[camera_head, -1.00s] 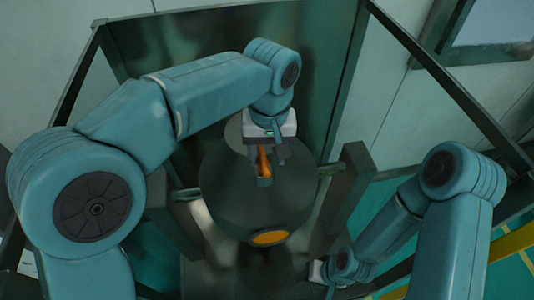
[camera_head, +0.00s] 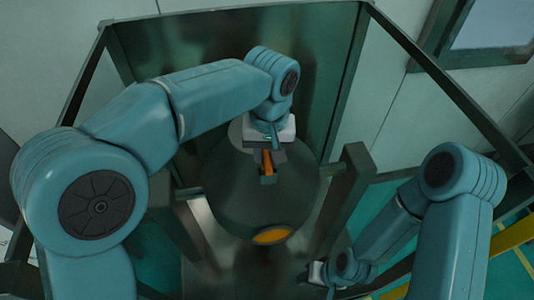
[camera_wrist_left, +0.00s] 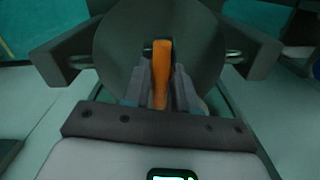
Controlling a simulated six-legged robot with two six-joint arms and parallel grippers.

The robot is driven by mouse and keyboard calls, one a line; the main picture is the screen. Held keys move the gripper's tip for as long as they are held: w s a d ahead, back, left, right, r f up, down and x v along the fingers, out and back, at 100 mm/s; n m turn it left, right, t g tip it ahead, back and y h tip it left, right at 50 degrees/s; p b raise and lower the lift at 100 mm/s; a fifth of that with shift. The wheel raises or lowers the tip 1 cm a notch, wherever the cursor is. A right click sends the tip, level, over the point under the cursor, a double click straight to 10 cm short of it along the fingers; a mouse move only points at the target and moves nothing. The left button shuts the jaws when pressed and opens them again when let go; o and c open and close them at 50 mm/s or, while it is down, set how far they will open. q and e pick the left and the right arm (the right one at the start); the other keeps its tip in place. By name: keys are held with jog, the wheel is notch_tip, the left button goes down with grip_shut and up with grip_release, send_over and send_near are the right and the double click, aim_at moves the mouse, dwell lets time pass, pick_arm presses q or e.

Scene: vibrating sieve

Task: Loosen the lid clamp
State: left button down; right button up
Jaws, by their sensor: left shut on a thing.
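The lid clamp shows as an orange lever (camera_head: 267,162) on top of the dark round sieve body (camera_head: 250,205). My left gripper (camera_head: 268,170) reaches down over it from above. In the left wrist view the orange lever (camera_wrist_left: 161,72) stands between the two fingers of my left gripper (camera_wrist_left: 161,92), which are closed on it.
Dark brackets stand on both sides of the sieve, such as the right post (camera_head: 345,195). An orange round part (camera_head: 271,236) sits on the sieve's near side. A dark frame (camera_head: 440,85) with a tall green panel (camera_head: 330,60) surrounds the machine.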

pick_arm(q)
jog(key=shift+r+m, duration=0.1)
jog(key=shift+m, duration=0.3)
jog(key=c, duration=1.1)
grip_release()
jog(key=shift+o, duration=1)
jog(key=shift+s, duration=0.15)
